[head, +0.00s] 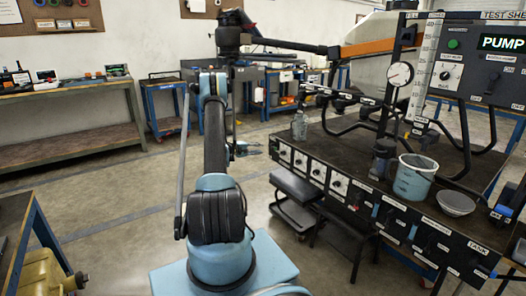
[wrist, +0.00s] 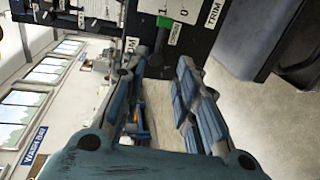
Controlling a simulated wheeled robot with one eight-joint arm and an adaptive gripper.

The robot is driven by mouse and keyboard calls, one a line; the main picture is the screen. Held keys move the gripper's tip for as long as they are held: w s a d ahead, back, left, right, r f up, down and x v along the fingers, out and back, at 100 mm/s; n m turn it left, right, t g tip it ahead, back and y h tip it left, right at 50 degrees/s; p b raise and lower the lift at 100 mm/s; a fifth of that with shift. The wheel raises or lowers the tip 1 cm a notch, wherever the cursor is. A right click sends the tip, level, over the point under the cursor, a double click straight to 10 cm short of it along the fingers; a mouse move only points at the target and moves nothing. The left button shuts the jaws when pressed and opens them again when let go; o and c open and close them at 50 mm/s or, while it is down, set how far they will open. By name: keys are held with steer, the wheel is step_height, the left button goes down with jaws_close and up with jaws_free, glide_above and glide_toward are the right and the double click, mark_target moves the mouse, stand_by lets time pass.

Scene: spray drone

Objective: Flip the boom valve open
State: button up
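In the wrist view, a black control panel (wrist: 205,40) with white plates and labels fills the top. A label ending in "M" (wrist: 132,45) sits beside the left fingertip, and one reading "TRIM" (wrist: 215,14) is further right. A green marking (wrist: 174,35) lies between them. I cannot tell which control is the boom valve; its handle is not clearly visible. My gripper (wrist: 162,75) is open and empty, its blue fingers apart just short of the panel. In the head view, my gripper (head: 250,149) is left of the bench's row of knobs (head: 312,170).
Open floor lies to the left, before a wooden workbench (head: 75,125).

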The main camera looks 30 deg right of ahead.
steer(key=v, duration=0.3)
steer(key=shift+a, duration=0.2)
steer(key=shift+r, duration=0.1)
stand_by(0.3)
steer(key=s+a+r+y, duration=0.3)
steer(key=s+a+r, duration=0.1)
steer(key=a+r, duration=0.45)
steer(key=s+a+r+y, duration=0.2)
steer(key=s+a+r, duration=0.4)
steer(key=r, duration=0.4)
steer(key=s+a+r+m+t+y, duration=0.1)
steer(key=s+a+r+y, duration=0.35)
steer(key=s+a, duration=0.95)
steer(key=s+a+f+y, duration=0.3)
steer(key=s+a, duration=0.6)
steer(key=s, duration=0.5)
steer(key=s+a+f+y, duration=0.3)
steer(key=s+a+f, duration=0.2)
steer(key=s+a, duration=0.5)
steer(key=s, duration=0.4)
steer(key=shift+f, duration=0.2)
